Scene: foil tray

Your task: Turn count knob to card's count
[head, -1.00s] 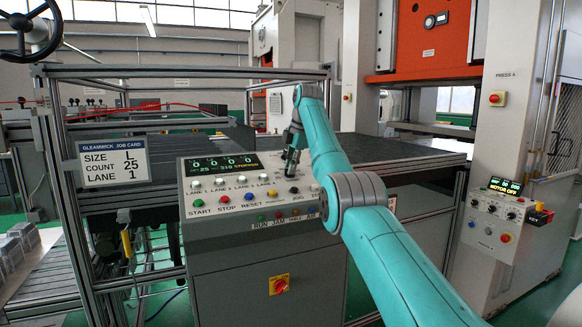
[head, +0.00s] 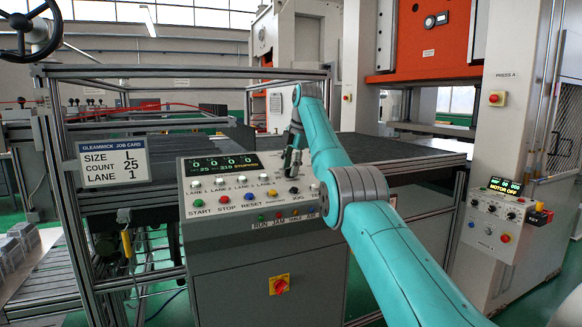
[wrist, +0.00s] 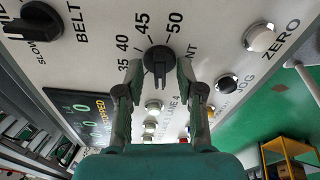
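The job card (head: 113,162) at left in the head view reads size L, count 25, lane 1. The black count knob (wrist: 159,60) is on the grey control panel (head: 181,178). In the wrist view, 35, 40, 45 and 50 show around its far side; its ridge points toward my gripper. The panel display (head: 222,166) shows what looks like 25, 310 and STOPPED. My gripper (wrist: 158,72) is open, one finger on each side of the knob, with gaps visible. I cannot tell whether either tip touches it. My gripper hides the knob in the head view.
The belt knob (wrist: 38,22) and the white zero button (wrist: 260,38) flank the count knob. Lane buttons (wrist: 152,107) lie below it, and the jog button (wrist: 227,84) is near the right finger. A frame rail (head: 190,72) runs behind the panel.

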